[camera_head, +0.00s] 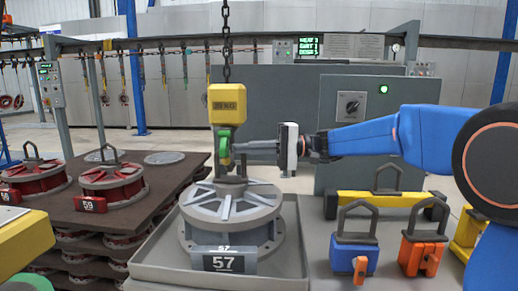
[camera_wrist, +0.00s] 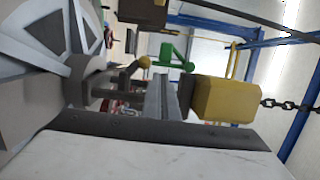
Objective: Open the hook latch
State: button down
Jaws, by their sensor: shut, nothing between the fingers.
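The hook's yellow block (camera_head: 227,103) hangs from a chain, with a green latch piece (camera_head: 224,147) below it. My gripper (camera_head: 238,148) reaches in from the right with its fingers shut and empty, its tips right beside the green latch. Whether they touch it I cannot tell. In the wrist view the shut fingers (camera_wrist: 165,88) point up the picture, with the yellow block (camera_wrist: 228,100) to their right and the green latch (camera_wrist: 177,52) beyond the tips. The dark hook is mostly hidden. The grey round part (camera_head: 232,205) labelled 57 stands below in a tray.
The grey tray (camera_head: 145,268) holds part 57. To the right stand a blue padlock-shaped block (camera_head: 353,254), an orange one (camera_head: 419,254) and a yellow bar (camera_head: 375,198). Red round parts (camera_head: 112,183) stand on a dark stack at left. A grey cabinet (camera_head: 345,160) stands behind.

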aim_at(224, 146)
jog(key=shift+x, duration=1.1)
jog(key=s+m, duration=0.2)
jog(key=m, duration=0.1)
jog(key=shift+f+y, duration=0.35)
jog(key=shift+y, duration=0.05)
jog(key=shift+w+d, duration=0.1)
jog(key=shift+d, duration=0.05)
